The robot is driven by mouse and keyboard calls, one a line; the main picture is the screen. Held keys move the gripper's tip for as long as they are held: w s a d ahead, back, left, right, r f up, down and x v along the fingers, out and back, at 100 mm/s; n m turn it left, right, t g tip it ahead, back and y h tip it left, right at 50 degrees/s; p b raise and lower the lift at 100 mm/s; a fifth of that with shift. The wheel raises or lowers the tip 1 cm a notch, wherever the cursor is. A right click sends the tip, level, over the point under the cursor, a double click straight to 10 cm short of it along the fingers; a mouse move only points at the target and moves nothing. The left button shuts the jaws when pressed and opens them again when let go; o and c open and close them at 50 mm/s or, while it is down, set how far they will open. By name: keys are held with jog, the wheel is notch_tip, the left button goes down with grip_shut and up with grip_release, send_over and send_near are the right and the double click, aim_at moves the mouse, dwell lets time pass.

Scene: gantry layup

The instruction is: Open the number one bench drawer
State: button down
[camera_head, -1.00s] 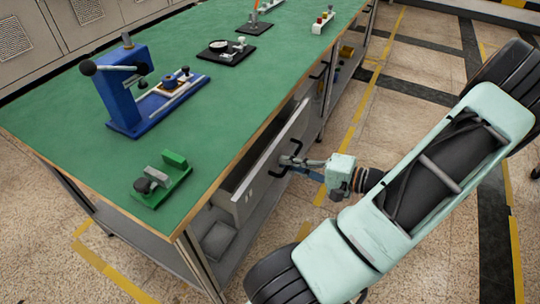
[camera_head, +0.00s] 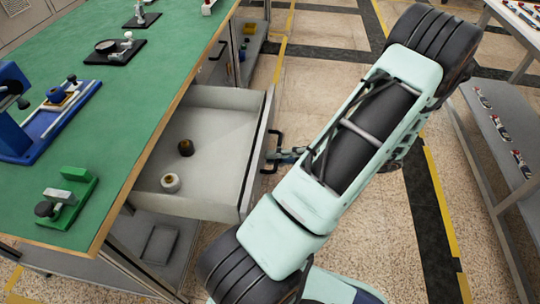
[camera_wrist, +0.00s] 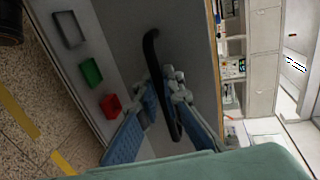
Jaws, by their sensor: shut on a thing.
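The bench drawer (camera_head: 215,120) stands well out from the green-topped bench, with its grey inside showing. I cannot read a number on it. Its black handle (camera_head: 273,150) is on the outer front, and the handle also shows as a dark bar in the wrist view (camera_wrist: 152,55). My gripper (camera_head: 283,156) is at the handle, shut on it; in the wrist view its blue-padded fingers (camera_wrist: 164,95) are on either side of the bar. A dark brown round part (camera_head: 185,147) and a white round part (camera_head: 171,182) lie in the drawer.
The green bench top (camera_head: 140,80) carries a blue fixture (camera_head: 45,125) and a green fixture (camera_head: 68,198). A shelved bench (camera_head: 495,150) stands at the right. Red (camera_wrist: 110,106) and green (camera_wrist: 91,72) trays show in the wrist view. Floor beyond my arm is clear.

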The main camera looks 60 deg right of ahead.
jog(key=shift+s+d, duration=0.1)
jog(key=shift+d, duration=0.05)
jog(key=c, duration=2.3)
grip_release()
jog(key=shift+c, duration=0.2)
jog(key=shift+s, duration=0.1)
jog(key=v, duration=1.1)
jog(key=shift+s+d, duration=0.2)
jog(key=shift+s, duration=0.15)
jog(key=shift+w+r, duration=0.1)
